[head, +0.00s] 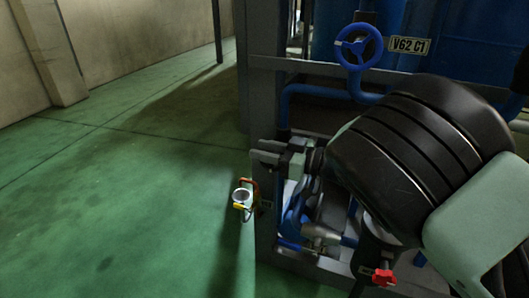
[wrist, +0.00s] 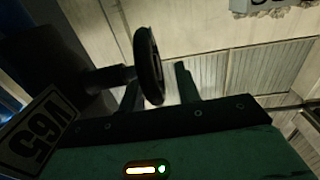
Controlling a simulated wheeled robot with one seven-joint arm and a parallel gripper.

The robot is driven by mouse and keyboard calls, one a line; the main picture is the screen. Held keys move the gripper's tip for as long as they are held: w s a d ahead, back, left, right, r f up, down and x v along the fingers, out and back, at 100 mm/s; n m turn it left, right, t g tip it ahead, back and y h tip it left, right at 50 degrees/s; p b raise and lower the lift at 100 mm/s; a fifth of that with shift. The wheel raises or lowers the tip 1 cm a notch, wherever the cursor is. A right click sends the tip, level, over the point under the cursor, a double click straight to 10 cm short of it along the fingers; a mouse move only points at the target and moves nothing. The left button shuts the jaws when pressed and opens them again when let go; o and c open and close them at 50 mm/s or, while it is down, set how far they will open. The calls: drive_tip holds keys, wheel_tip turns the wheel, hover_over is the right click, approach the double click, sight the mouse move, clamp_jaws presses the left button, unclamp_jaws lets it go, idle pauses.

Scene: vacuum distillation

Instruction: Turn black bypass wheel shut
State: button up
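The black wheel (wrist: 149,66) shows nearly edge-on in the wrist view, on a dark stem that comes in from the left. My gripper (wrist: 160,88) is open, with one finger to the left of the wheel's lower rim and one to the right. The lower rim reaches into the gap between them. There is a visible gap to the right finger; I cannot tell whether the left finger touches the rim. In the head view my arm covers the right side, and I cannot make out the black wheel there.
A V65 plate (wrist: 38,130) is close at left in the wrist view. In the head view, a blue handwheel (head: 358,46) stands beside a V62 C1 plate (head: 410,45). A red handle (head: 383,277) is low at right. Green floor (head: 120,200) at left is open.

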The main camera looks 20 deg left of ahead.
drive_tip(key=shift+a, duration=0.15)
clamp_jaws()
